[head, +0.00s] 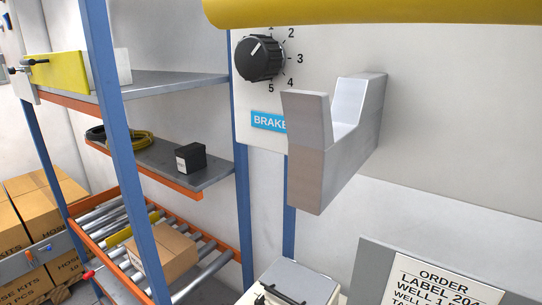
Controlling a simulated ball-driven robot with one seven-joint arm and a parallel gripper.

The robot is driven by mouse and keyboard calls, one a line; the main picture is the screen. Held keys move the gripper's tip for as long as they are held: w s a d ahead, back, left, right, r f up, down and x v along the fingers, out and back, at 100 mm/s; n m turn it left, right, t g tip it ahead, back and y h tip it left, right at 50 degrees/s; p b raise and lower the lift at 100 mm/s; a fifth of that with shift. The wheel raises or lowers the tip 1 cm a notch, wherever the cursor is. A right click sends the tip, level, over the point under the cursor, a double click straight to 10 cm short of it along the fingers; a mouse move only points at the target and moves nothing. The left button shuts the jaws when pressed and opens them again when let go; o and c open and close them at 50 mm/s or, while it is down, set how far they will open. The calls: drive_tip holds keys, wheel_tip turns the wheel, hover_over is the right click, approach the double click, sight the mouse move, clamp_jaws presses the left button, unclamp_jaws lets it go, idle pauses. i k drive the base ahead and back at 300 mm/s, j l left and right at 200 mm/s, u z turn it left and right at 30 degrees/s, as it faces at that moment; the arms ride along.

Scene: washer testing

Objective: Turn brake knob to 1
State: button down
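The brake knob (260,58) is a black ribbed dial on a white panel (243,122) in the upper middle of the head view. A blue label (268,121) reading "BRAKE" sits below the knob. My gripper is not identifiable in this view, and nothing is seen touching the knob.
A thick yellow bar (380,12) crosses the top. A grey U-shaped bracket (340,145) juts out right of the knob, covering part of the label. A blue-posted shelf (178,82) and roller rack stand left. An order sign (440,285) is lower right.

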sight(257, 58)
drive_tip(key=i+j+u, duration=0.15)
drive_tip(key=j+u, duration=0.25)
drive_tip(key=i+j+u, duration=0.15)
drive_tip(key=j+u, duration=0.2)
drive_tip(key=i+j+u, duration=0.25)
drive_tip(key=j+u, duration=0.15)
drive_tip(key=i+j+u, duration=0.2)
drive_tip(key=i, duration=0.2)
drive_tip(key=i+j+u, duration=0.25)
drive_tip(key=i, duration=0.2)
drive_tip(key=i+z, duration=0.2)
drive_tip(key=z, duration=0.2)
drive_tip(key=i+z, duration=0.2)
drive_tip(key=z, duration=0.2)
drive_tip(key=i+j+z, duration=0.1)
drive_tip(key=z, duration=0.3)
drive_tip(key=i+z, duration=0.15)
drive_tip(key=z, duration=0.3)
drive_tip(key=i+z, duration=0.15)
drive_tip(key=z, duration=0.35)
drive_tip(key=i+j+z, duration=0.1)
drive_tip(key=z, duration=0.35)
drive_tip(key=i+j+z, duration=0.1)
drive_tip(key=z, duration=0.35)
drive_tip(key=j+z, duration=0.3)
drive_tip(key=z, duration=0.15)
drive_tip(key=i+j+z, duration=0.1)
drive_tip(key=z, duration=0.4)
drive_tip(key=i+j+z, duration=0.1)
drive_tip(key=j+z, duration=0.65)
